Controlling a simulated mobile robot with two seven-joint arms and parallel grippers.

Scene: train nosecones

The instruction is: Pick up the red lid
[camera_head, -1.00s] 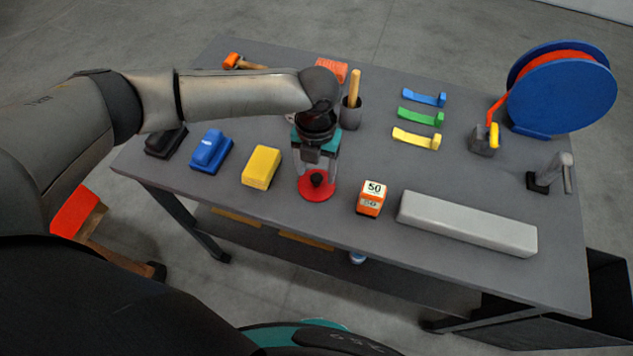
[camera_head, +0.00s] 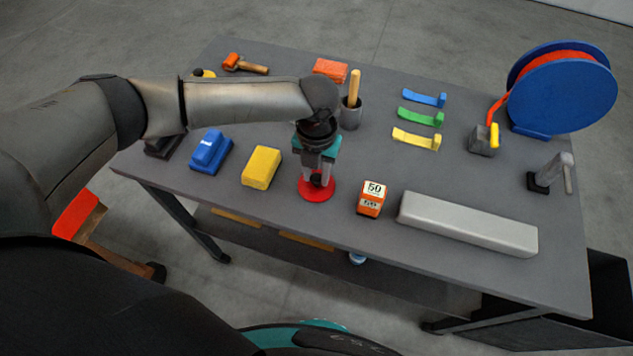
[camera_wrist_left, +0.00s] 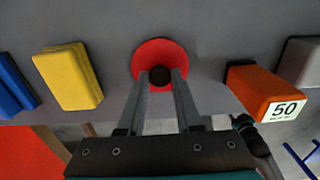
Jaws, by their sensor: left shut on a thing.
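The red lid (camera_head: 317,190) is a flat round disc with a dark knob in its middle. It is at the front middle of the grey table, between the yellow block and the orange 50 box. It also shows in the left wrist view (camera_wrist_left: 160,52). My left gripper (camera_head: 317,178) points down over the lid, its two fingers shut on the dark knob (camera_wrist_left: 160,75). I cannot tell whether the lid touches the table. My right gripper is not in view.
The yellow block (camera_head: 261,166) is left of the lid and the orange 50 box (camera_head: 371,199) is right of it. A long grey bar (camera_head: 467,223) lies further right. A pot with a wooden handle (camera_head: 352,112) stands behind.

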